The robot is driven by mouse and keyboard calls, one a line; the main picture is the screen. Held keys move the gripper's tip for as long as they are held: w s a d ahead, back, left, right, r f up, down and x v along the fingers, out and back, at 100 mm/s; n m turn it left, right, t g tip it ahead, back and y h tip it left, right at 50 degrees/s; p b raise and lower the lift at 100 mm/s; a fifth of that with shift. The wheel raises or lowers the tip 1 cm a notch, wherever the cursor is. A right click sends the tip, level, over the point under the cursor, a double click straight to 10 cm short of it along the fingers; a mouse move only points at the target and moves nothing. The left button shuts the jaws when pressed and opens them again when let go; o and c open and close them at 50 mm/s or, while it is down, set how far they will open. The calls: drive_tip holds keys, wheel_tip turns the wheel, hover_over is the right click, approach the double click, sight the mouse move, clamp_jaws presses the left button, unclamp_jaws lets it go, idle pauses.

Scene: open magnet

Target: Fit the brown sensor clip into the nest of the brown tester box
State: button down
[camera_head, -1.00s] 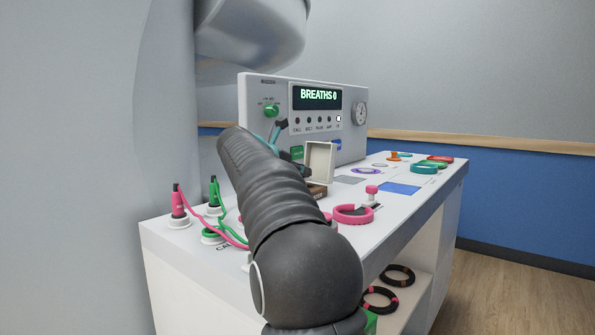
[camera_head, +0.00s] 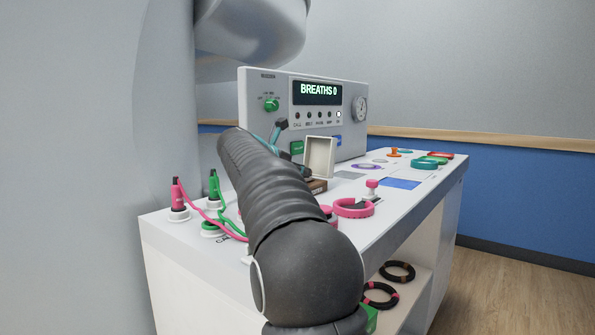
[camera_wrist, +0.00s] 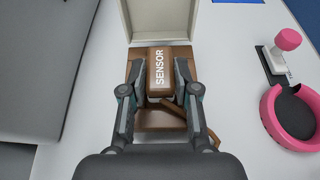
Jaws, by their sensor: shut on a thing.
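The brown sensor clip (camera_wrist: 159,72), marked SENSOR, is between the fingers of my gripper (camera_wrist: 159,88) in the wrist view. My gripper is shut on it. The brown tester box (camera_wrist: 158,120) lies directly below, with its pale lid (camera_wrist: 160,22) standing open at the far side. The clip overlaps the far part of the box; I cannot tell whether it touches the nest, which is partly hidden. In the head view, my arm hides the clip and most of the box (camera_head: 317,187); the lid (camera_head: 320,157) shows beyond the arm.
A pink ring (camera_wrist: 292,116) and pink-topped post (camera_wrist: 288,40) stand right of the box. A grey console (camera_head: 352,82) stands behind. Pink (camera_head: 178,198) and green (camera_head: 214,188) plugs with cables are at the left. White tabletop is free between box and ring.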

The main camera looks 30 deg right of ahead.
drive_tip(key=shift+f+b, duration=0.3)
drive_tip(key=shift+f, duration=0.2)
drive_tip(key=c, duration=0.8)
unclamp_jaws()
